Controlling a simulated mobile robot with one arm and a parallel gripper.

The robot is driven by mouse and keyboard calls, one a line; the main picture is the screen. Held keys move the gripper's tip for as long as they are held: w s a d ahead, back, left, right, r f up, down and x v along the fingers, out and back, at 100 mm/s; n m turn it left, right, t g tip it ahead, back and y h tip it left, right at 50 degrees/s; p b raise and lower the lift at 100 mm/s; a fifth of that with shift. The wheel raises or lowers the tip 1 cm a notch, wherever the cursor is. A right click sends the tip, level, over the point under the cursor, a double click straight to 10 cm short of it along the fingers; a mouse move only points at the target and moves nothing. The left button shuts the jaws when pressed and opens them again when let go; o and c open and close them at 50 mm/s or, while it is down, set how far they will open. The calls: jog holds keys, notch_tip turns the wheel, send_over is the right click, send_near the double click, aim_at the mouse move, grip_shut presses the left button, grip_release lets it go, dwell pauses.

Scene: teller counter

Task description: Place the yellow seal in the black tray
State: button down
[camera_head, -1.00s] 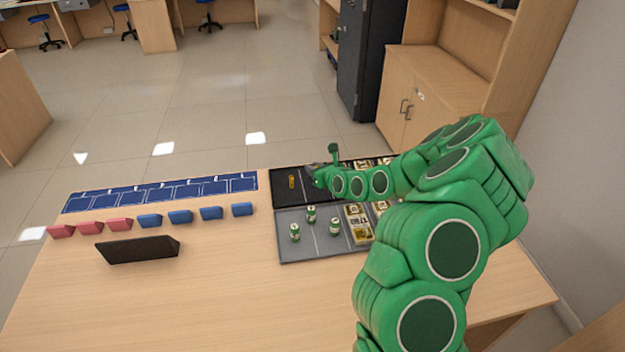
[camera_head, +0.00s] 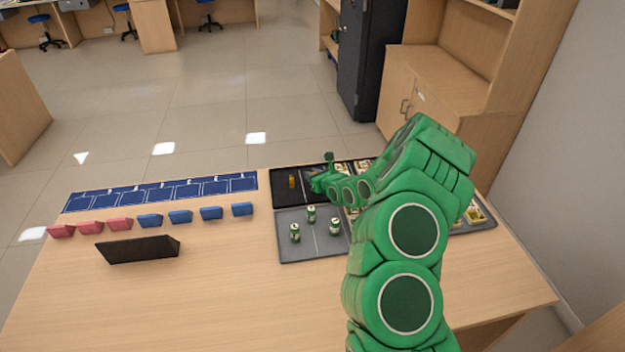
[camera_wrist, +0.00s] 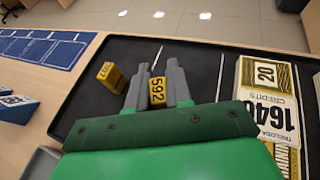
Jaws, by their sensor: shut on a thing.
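My gripper (camera_wrist: 158,92) is shut on a yellow seal (camera_wrist: 157,91) marked 592, held between its two grey fingers low over the black tray (camera_wrist: 205,60). I cannot tell whether this seal touches the tray floor. A second yellow seal (camera_wrist: 110,77) stands in the tray's left compartment, left of my gripper and apart from it; it also shows in the head view (camera_head: 291,181). In the head view my gripper (camera_head: 313,182) is at the black tray and its held seal is hidden.
A credits pack (camera_wrist: 268,97) lies right of my gripper. Blue (camera_head: 180,217) and pink blocks (camera_head: 90,227), a black stand (camera_head: 138,250) and a blue mat (camera_head: 160,192) lie left. The front tabletop is clear.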

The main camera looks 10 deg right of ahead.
jog(key=shift+f, duration=0.95)
jog(key=shift+f, duration=0.15)
jog(key=c, duration=1)
grip_release()
jog(key=shift+c, duration=0.2)
jog(key=shift+r, duration=0.2)
